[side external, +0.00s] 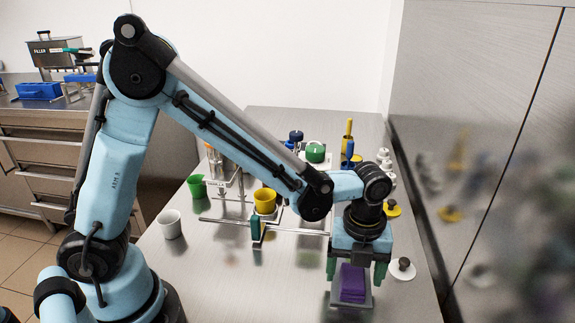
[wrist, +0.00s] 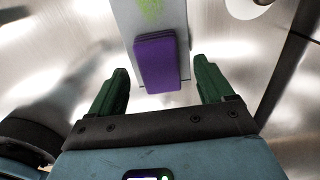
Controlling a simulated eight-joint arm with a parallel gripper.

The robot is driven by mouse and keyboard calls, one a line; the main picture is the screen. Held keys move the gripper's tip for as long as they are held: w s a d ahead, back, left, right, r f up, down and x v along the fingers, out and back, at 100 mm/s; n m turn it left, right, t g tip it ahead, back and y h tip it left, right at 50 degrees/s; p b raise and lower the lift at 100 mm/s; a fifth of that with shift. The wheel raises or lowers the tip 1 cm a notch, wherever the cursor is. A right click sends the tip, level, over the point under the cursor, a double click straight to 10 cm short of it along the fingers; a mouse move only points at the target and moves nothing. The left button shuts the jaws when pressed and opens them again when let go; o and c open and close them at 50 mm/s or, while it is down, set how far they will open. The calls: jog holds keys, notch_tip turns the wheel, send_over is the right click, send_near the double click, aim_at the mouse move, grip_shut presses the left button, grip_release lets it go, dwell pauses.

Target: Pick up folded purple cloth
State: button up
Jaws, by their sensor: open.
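The folded purple cloth (side external: 353,283) lies on a small grey tray (side external: 365,303) near the front of the metal table. In the wrist view the cloth (wrist: 156,62) is a purple rectangle on the pale tray (wrist: 122,13), with a green mark farther up the tray. My gripper (side external: 357,276) is open, its green fingers pointing down around the cloth's position in the side view. In the wrist view my gripper (wrist: 162,80) shows its two fingers spread apart, with the cloth between and slightly beyond them. I cannot tell the exact height of the fingertips above it.
A white lid with a dark knob (side external: 402,268) lies just right of my gripper. A yellow cup (side external: 265,201), a white cup (side external: 170,224) and a green cup (side external: 197,186) stand to the left. A steel wall (side external: 480,130) borders the table's right side. The front left table is clear.

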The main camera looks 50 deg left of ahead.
aim_at(353, 277)
jog(key=shift+f, duration=0.4)
jog(key=c, duration=1.1)
jog(key=shift+r, duration=0.2)
jog(key=shift+c, duration=0.2)
notch_tip(353, 277, up, 4)
jog(key=shift+f, duration=0.15)
jog(key=s+d+r, duration=0.7)
jog(key=s, duration=0.2)
jog(key=shift+s, duration=0.2)
